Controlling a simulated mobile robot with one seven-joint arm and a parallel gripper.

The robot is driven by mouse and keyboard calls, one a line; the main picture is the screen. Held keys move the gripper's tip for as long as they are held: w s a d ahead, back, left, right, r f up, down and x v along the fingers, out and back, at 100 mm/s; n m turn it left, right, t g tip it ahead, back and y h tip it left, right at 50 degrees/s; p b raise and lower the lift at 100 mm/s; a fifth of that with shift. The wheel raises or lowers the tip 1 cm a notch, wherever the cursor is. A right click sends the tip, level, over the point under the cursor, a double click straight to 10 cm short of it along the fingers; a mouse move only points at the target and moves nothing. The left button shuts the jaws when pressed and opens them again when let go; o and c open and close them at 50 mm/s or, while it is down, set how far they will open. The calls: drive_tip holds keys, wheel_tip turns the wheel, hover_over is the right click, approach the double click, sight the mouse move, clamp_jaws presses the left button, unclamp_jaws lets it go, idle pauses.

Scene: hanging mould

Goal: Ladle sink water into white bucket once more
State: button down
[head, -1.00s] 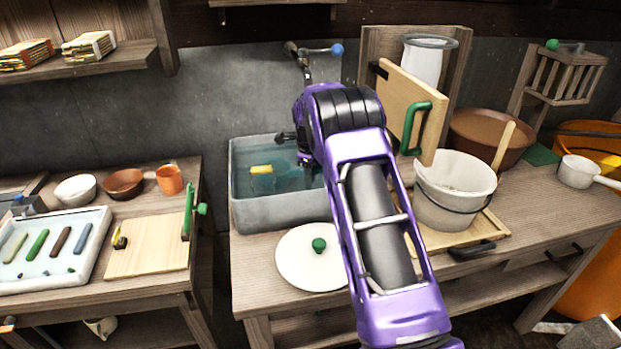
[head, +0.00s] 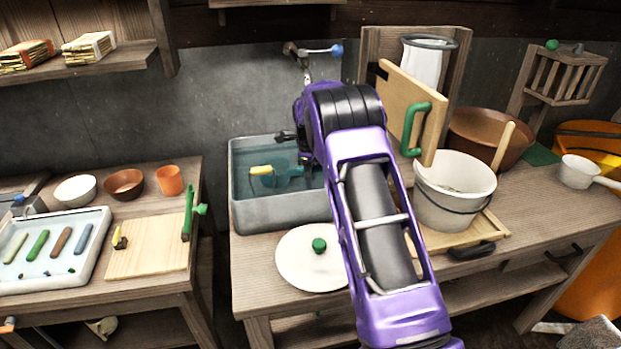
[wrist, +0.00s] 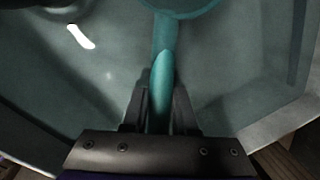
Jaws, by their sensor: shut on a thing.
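My gripper (wrist: 160,115) is shut on the handle of a teal ladle (wrist: 162,80). The ladle's round bowl (wrist: 180,5) is cut off at the top of the wrist view. In the head view the ladle (head: 285,172) shows at the water in the grey sink (head: 270,215), left of my arm; my arm hides the gripper's fingers there. Whether the bowl is full cannot be told. A small yellow piece (head: 261,170) is beside the ladle in the sink. The white bucket (head: 450,208) stands upright right of my arm, with a wooden stick leaning at its rim.
A round white lid (head: 305,265) with a green knob lies in front of the sink. A wooden board with a green handle (head: 418,125) stands behind the bucket. A brown basin (head: 480,135) is behind right. A tap (head: 305,60) rises behind the sink.

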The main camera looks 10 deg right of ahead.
drive_tip(key=shift+r, duration=0.4)
drive_tip(key=shift+r+p, duration=2.95)
drive_tip(key=shift+r, duration=1.45)
wheel_tip(320, 180, up, 5)
drive_tip(key=shift+r, duration=0.1)
